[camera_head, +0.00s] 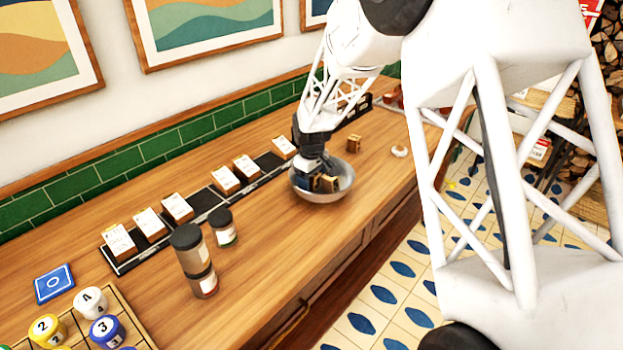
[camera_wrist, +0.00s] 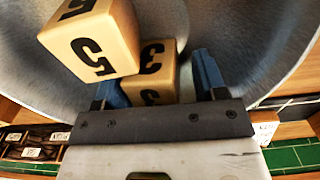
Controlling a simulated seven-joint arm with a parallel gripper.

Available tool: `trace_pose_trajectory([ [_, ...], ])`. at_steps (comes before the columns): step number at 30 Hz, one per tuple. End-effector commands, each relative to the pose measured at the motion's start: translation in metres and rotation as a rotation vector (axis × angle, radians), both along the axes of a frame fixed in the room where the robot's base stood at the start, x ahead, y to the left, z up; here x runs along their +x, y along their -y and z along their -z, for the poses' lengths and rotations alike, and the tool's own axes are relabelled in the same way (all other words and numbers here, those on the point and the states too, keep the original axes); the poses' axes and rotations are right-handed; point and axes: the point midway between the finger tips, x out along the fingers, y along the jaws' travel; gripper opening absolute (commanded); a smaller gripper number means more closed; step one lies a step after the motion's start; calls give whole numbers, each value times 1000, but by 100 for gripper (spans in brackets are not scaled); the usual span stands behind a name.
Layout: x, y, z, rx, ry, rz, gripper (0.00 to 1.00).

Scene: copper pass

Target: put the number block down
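A tan number block with a black 3 (camera_wrist: 152,68) lies in the metal bowl, between my gripper's fingers, with a gap on its right side. A second tan block with a black 5 (camera_wrist: 95,42) lies beside it to the upper left in the wrist view. The grey bowl (camera_head: 320,195) stands on the wooden counter. My gripper (camera_wrist: 158,85) has its blue fingers spread inside the bowl and points down into it in the head view (camera_head: 316,183). Fingertip contact with either block is not clear.
Another small block (camera_head: 354,143) and a white curved item (camera_head: 400,151) stand beyond the bowl. A dark rack (camera_head: 205,200) with several white-faced blocks runs along the wall. Jars (camera_head: 196,262) stand nearer, with a blue card (camera_head: 54,283) and a wooden tray of numbered discs (camera_head: 130,322).

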Motion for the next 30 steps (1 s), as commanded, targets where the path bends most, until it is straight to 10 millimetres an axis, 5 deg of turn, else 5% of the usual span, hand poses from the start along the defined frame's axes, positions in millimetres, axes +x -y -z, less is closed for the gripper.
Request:
trace_pose_trajectory([
  [14, 0, 0, -7, 0, 0, 0, 68],
  [30, 0, 0, -81, 0, 0, 0, 68],
])
